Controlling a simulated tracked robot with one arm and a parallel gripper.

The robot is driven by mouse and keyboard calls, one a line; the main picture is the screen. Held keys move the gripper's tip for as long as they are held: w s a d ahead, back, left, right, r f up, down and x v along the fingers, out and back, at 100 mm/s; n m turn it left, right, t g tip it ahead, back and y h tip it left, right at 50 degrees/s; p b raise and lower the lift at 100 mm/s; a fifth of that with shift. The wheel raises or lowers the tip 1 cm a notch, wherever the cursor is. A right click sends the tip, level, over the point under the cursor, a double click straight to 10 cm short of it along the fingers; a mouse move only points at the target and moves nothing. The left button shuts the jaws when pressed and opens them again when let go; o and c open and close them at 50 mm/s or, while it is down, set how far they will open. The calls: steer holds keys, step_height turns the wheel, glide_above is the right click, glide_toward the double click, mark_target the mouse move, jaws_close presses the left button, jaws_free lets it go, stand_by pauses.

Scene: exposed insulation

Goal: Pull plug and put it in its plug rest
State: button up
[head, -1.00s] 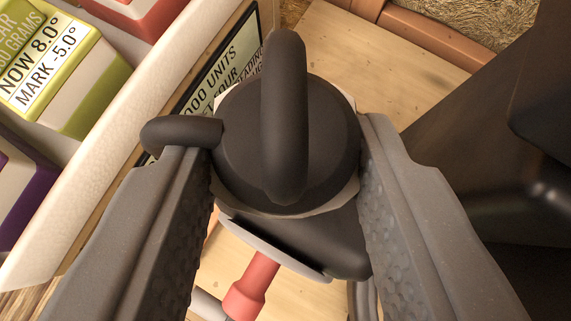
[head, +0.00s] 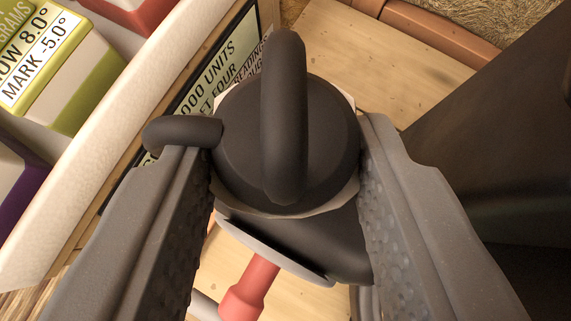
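The plug is a black round body (head: 235,150) with a loop handle on top and a curved black cable-like piece at its left. My gripper (head: 287,150) is shut on the plug, with one grey padded finger on each side of it. Below the plug body, a dark flange with a pale rim (head: 270,250) shows. A red cylindrical piece (head: 250,287) shows beneath that rim; I cannot tell whether it is joined to the plug. The plug hides what lies directly under it. I cannot make out a plug rest.
A white-edged shelf or tray (head: 130,130) with green, red and purple labelled boxes (head: 60,70) is at the left. A printed sign (head: 225,70) stands beside it. A wooden board (head: 370,60) lies behind, with a copper-coloured pipe (head: 440,35). A large dark shape (head: 490,150) fills the right.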

steer(key=shift+f, duration=0.85)
steer(key=o, duration=1.3)
steer(key=shift+c, duration=0.2)
steer(key=p+v, duration=0.1)
steer(key=v, duration=1.2)
steer(key=shift+s+r+p, duration=0.25)
steer(key=shift+s+p, duration=0.05)
steer(key=shift+p, duration=0.05)
